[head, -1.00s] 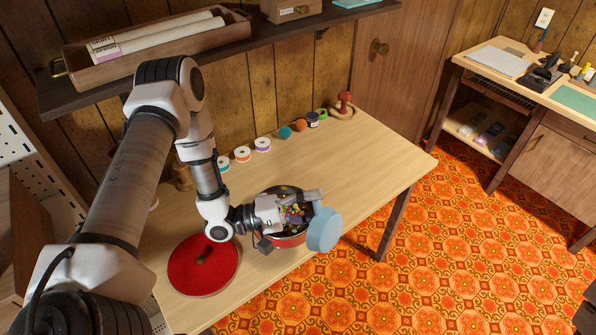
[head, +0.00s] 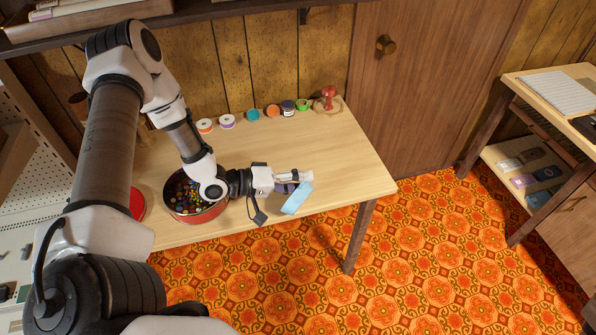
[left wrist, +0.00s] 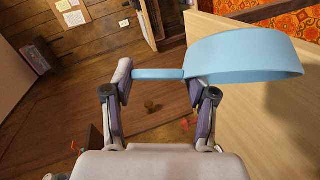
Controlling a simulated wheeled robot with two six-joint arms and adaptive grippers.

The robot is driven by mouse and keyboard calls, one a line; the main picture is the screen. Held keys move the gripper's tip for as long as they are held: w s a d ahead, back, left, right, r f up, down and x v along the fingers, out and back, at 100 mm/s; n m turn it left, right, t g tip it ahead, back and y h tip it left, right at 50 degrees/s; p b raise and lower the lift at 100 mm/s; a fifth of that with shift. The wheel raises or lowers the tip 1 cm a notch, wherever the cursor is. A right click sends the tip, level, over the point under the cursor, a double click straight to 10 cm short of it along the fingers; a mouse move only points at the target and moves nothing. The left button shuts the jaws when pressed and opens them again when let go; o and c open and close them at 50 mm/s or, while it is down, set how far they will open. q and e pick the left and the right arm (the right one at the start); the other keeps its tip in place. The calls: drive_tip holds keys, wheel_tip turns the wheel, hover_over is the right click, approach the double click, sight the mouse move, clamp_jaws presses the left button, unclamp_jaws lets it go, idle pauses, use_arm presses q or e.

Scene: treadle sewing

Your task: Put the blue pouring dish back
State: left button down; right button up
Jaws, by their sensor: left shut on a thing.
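The blue pouring dish (head: 298,198) is in my left gripper (head: 292,179), near the table's front edge and right of the red tin. It looks tilted on its side in the head view. In the left wrist view the dish (left wrist: 245,55) sticks out to the right, and its flat handle (left wrist: 158,74) lies between the two fingers. My left gripper is shut on this handle. The dish's inside is not clear to see. My right gripper is not in view.
The red round tin (head: 192,212), full of colourful small pieces, stands left of my gripper, partly behind my arm. The red lid (head: 137,203) is mostly hidden. Several spools and jars (head: 253,115) line the wall side, with a red mushroom-shaped thing (head: 328,98). The table's (head: 350,170) right part is clear.

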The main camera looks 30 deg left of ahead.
use_arm(q)
drive_tip(key=s+a+f+m+g+y, duration=0.45)
drive_tip(key=s+a+f+m, duration=0.35)
drive_tip(key=m, duration=0.6)
drive_tip(key=shift+m+t, duration=0.3)
drive_tip(key=shift+t, duration=0.15)
drive_tip(key=w+b, duration=0.2)
drive_tip(key=w+d+f+b, duration=0.1)
drive_tip(key=w+b, duration=0.1)
drive_tip(key=b, duration=0.1)
drive_tip(key=w+b, duration=0.3)
drive_tip(key=shift+d+f, duration=0.2)
drive_tip(key=shift+d, duration=0.1)
drive_tip(key=w, duration=0.7)
drive_tip(key=shift+w+d+r, duration=0.3)
drive_tip(key=shift+d+r, duration=0.05)
drive_tip(key=shift+r, duration=0.05)
wheel_tip(320, 180, down, 3)
drive_tip(key=shift+w+f, duration=0.15)
drive_tip(key=shift+f, duration=0.2)
